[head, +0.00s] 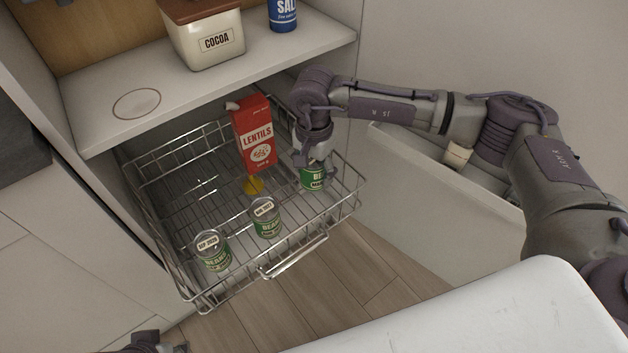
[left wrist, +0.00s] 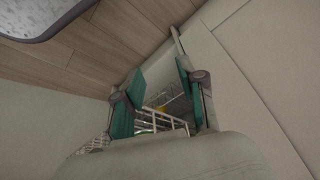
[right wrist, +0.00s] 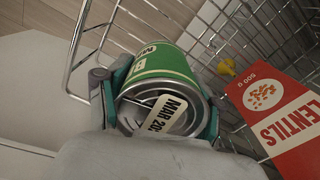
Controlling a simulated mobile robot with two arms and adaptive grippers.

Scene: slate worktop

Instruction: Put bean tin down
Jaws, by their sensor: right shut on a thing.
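My right gripper (head: 314,158) reaches down into the right side of the wire basket (head: 318,222) and is shut on a green bean tin (head: 312,178). In the right wrist view the fingers (right wrist: 160,98) clasp this tin (right wrist: 165,62) around its top, and its lid label starts "MAR 20". The tin is upright; I cannot tell whether its base touches the wires. Two more bean tins stand at the basket's front, one in the middle (head: 266,220) and one at the left (head: 212,252). My left gripper (left wrist: 158,98) is open and empty, away from the basket.
A red lentils carton (head: 254,135) stands in the basket behind the tins, with a small yellow object (head: 253,185) near its foot. A shelf (head: 120,75) above bears a cocoa canister (head: 212,42) and a blue salt container (head: 283,15). Bare wires show at the basket's left.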

